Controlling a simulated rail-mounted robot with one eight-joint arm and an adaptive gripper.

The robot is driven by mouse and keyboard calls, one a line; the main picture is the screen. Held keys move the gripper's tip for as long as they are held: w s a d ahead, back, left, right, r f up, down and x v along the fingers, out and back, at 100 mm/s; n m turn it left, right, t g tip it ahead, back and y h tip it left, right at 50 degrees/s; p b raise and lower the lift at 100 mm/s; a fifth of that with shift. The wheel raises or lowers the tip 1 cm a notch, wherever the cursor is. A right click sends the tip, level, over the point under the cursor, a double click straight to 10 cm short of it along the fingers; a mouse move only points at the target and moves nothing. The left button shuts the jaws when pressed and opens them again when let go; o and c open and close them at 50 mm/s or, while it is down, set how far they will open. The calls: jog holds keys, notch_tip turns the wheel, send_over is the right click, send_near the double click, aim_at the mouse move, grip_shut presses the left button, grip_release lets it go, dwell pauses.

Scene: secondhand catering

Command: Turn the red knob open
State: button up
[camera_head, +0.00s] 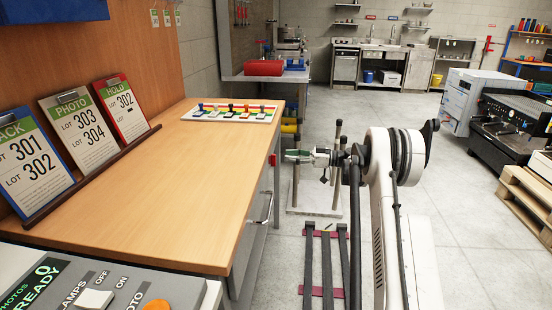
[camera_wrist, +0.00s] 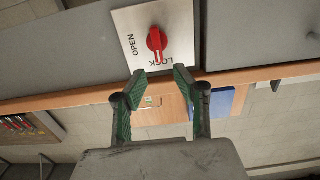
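The red knob (camera_wrist: 156,39) sits on a pale metal plate (camera_wrist: 181,22) marked OPEN and LOCK in the wrist view. Its narrow handle points down in that view, to the word LOCK; OPEN is to its left. In the head view a small red spot on the cabinet front, just below the counter edge, looks like the same knob (camera_head: 272,160). My gripper (camera_wrist: 160,78) is open and empty, its two green-and-grey fingers apart, below the knob in the wrist view and not touching it. In the head view my gripper (camera_head: 289,156) is just right of the counter edge.
A grey control panel (camera_head: 110,290) is at front left. A cabinet handle (camera_head: 264,208) projects below the counter. Floor on the right is clear up to a pallet (camera_head: 525,195).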

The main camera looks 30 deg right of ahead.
aim_at(272, 160)
jog(key=b+x, duration=0.1)
jog(key=x, duration=0.5)
grip_shut()
